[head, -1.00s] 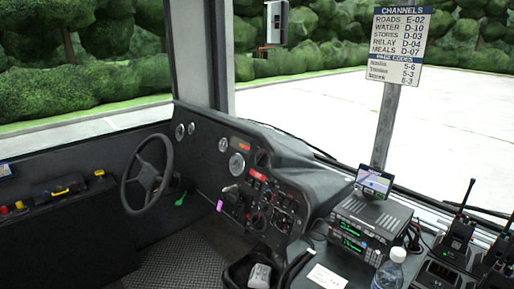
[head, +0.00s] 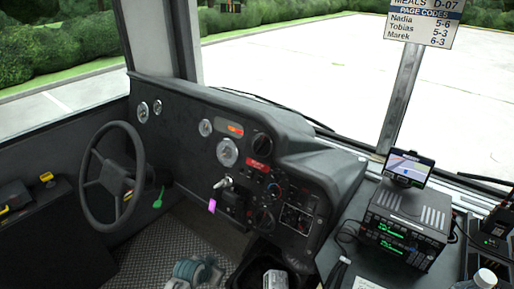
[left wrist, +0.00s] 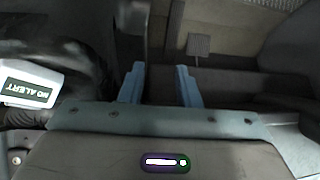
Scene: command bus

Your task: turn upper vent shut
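A round black vent (head: 262,145) sits high on the dashboard, right of the gauges, and looks like the upper vent. It is too small in the head view to tell whether it is open or shut. A teal-grey part at the bottom edge of the head view seems to belong to my left arm, well below and left of the vent. In the left wrist view my left gripper (left wrist: 160,86) has its two blue fingers apart with nothing between them. That view looks down toward the floor and shows no vent. My right gripper is in neither view.
The steering wheel (head: 112,175) stands left of the dashboard (head: 180,115). A key with a pink tag (head: 212,206) hangs below the gauges. A radio stack (head: 405,225) with a small screen stands right. A white "NO ALERT" device (left wrist: 30,84) is close beside my left gripper.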

